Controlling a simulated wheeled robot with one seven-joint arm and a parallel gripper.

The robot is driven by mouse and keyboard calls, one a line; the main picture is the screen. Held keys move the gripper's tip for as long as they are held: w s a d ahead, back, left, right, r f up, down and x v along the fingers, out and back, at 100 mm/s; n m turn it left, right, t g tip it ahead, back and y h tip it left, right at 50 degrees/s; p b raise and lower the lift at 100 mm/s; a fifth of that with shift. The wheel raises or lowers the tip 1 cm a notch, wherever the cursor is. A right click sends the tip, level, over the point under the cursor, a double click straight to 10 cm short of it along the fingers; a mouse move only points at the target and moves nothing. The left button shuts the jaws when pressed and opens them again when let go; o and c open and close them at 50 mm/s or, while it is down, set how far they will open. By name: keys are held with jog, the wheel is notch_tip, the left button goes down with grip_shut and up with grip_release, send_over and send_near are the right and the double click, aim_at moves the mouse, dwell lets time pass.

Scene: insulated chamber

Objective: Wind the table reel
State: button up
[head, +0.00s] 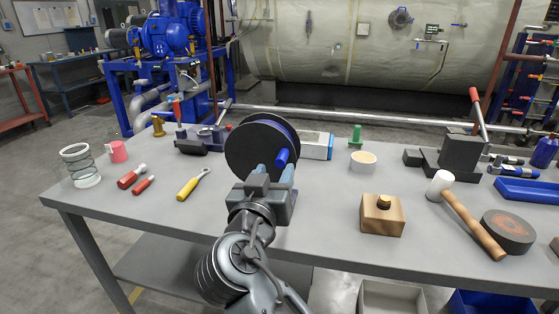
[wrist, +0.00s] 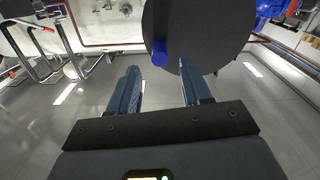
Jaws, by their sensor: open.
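The table reel (head: 250,146) is a large black disc standing upright on the grey bench, with a blue crank handle (head: 282,159) sticking out of its near face, right of centre. My gripper (head: 273,174) is open in front of the reel, pointing at it. In the wrist view the reel (wrist: 205,28) fills the top right, and its blue handle (wrist: 159,53) lies between the lines of my two fingers, around their tips (wrist: 160,68). Neither finger visibly touches the handle. The reel's stand and lower part are hidden behind my gripper.
On the grey bench (head: 320,215), a yellow-handled tool (head: 190,186) and red-handled tools (head: 132,177) lie left. A blue-and-white box (head: 316,146) is just behind the reel.

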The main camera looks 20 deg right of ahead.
aim_at(278, 166)
jog(key=shift+p+x, duration=0.4)
jog(key=shift+x, duration=2.3)
jog(key=shift+c, duration=0.3)
grip_shut()
